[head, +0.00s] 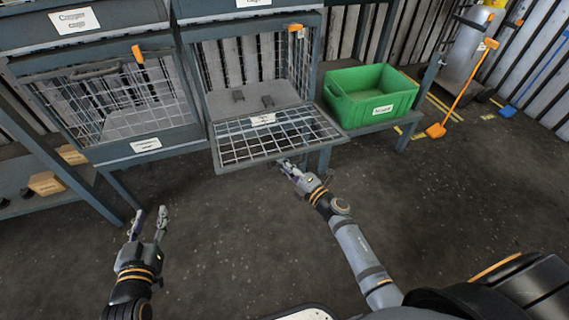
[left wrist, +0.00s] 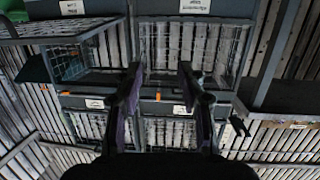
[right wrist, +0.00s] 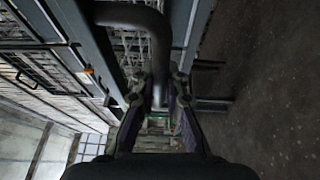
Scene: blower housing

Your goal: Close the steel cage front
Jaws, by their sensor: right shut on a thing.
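The steel cage front (head: 240,148) is a wire mesh panel in a grey frame. It is lowered and lies nearly flat, sticking out from the open cage (head: 215,75). My right gripper (head: 284,163) is at the panel's outer edge, shut on its handle. In the right wrist view the dark curved handle (right wrist: 160,50) runs down between the fingers of the right gripper (right wrist: 158,105). My left gripper (head: 150,212) is open and empty, low at the left, apart from the cages. Its spread fingers also show in the left wrist view (left wrist: 160,85).
A second cage (head: 115,105) with its mesh front up stands to the left. Two small dark parts (head: 252,99) lie inside the open cage. A green bin (head: 388,113) stands to its right. An orange scraper (head: 437,130) leans farther right. The floor in front is clear.

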